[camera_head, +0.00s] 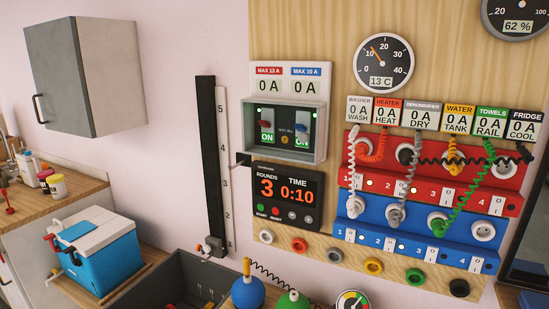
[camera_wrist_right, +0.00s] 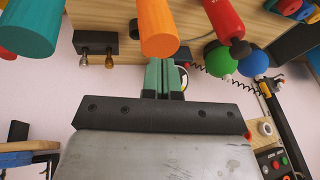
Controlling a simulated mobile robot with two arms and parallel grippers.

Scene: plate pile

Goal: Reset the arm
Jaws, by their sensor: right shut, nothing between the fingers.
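My right gripper (camera_wrist_right: 166,74) shows only in the right wrist view. Its two green fingers are together in the middle, beyond a black bar and a worn grey plate. Nothing is held between them. An orange cylinder (camera_wrist_right: 159,28) is just beyond the fingertips in the picture; whether they touch it I cannot tell. Neither of my grippers shows in the head view, and my left gripper is in no view.
In the head view, a wooden panel carries a red socket strip (camera_head: 440,185), a blue socket strip (camera_head: 411,243) and a timer (camera_head: 287,196). A blue box (camera_head: 105,262) stands left. In the wrist view, a red cylinder (camera_wrist_right: 224,18) and a blue ball (camera_wrist_right: 252,61) are at upper right.

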